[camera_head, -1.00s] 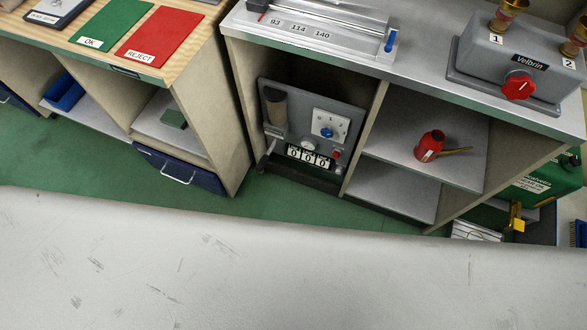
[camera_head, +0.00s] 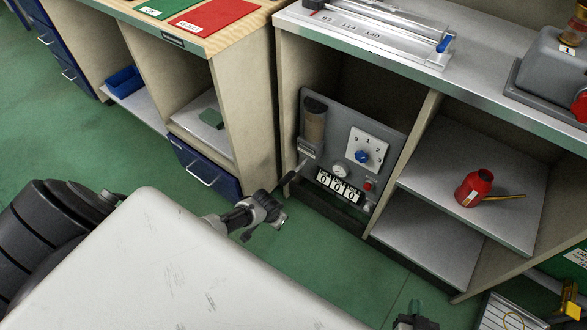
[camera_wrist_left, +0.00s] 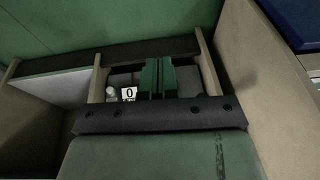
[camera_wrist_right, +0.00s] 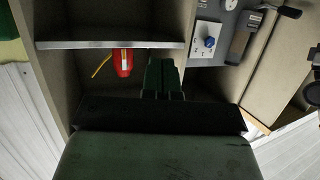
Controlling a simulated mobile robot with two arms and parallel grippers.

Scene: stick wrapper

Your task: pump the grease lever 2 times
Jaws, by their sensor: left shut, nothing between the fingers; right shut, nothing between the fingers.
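The grey grease panel (camera_head: 335,130) stands in the lower left bay of the bench. It has a dark reservoir (camera_head: 314,125), a blue dial knob (camera_head: 362,155), a small gauge and a counter (camera_head: 338,187) reading 000. The grease lever (camera_head: 290,180) sticks out at its lower left with a dark grip; it also shows in the right wrist view (camera_wrist_right: 284,10). My left gripper (camera_wrist_left: 157,62) is shut, pointing toward the panel and partly covering it. My right gripper (camera_head: 415,318) is shut and low, right of the panel; its fingers (camera_wrist_right: 160,62) point toward the shelf bay.
A red oil can (camera_head: 475,188) lies on the shelf right of the panel. A divider (camera_head: 405,150) separates the bays. A wooden-topped bench (camera_head: 215,35) with a blue drawer (camera_head: 205,172) stands left.

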